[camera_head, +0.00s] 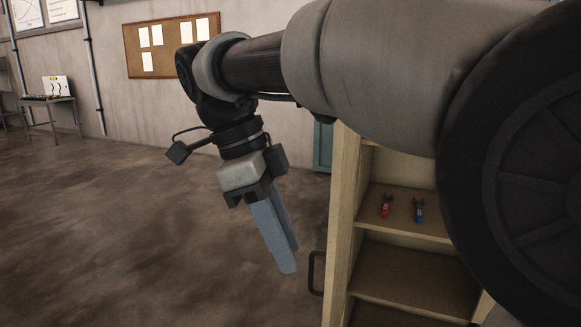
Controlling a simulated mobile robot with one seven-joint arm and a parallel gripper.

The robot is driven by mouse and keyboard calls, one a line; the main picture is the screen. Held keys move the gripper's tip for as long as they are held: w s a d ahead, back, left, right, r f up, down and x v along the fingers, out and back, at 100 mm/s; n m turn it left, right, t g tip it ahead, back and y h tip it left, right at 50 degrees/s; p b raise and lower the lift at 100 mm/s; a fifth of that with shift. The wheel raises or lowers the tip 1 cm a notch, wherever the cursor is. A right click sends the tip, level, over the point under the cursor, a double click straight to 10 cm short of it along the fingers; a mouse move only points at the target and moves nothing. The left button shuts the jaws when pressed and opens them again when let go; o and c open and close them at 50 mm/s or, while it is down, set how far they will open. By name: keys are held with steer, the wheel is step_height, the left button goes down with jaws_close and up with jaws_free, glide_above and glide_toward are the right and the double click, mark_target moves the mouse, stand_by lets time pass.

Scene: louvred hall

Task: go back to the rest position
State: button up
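My gripper (288,262) hangs down from my raised arm in the middle of the view, over the bare floor and left of a shelf cabinet. Its two long blue-grey fingers lie side by side and look close together. I see no object between them, but the angle hides whether a gap remains. My arm crosses the upper right of the view and covers part of the cabinet.
The open cream cabinet (343,215) stands close on the right, with a dark handle (316,273) on its left side. A red tool (386,207) and a blue tool (419,211) are on its shelf. A table (50,100) stands far left. The floor (110,230) is clear.

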steer(key=s+d+f+n+t+y, duration=0.25)
steer(key=d+f+n, duration=0.25)
steer(key=d+n, duration=0.3)
steer(key=s+d+f+n+t+y, duration=0.2)
steer(key=s+d+f+n+t, duration=0.2)
steer(key=d+n, duration=0.45)
step_height(320, 180, up, 16)
steer(key=a+n+p, duration=0.1)
steer(key=n+p, duration=0.1)
steer(key=p, duration=1.5)
steer(key=shift+s+a+r+n, duration=0.15)
steer(key=shift+r+n, duration=0.05)
steer(key=shift+n, duration=0.15)
steer(key=shift+h, duration=0.25)
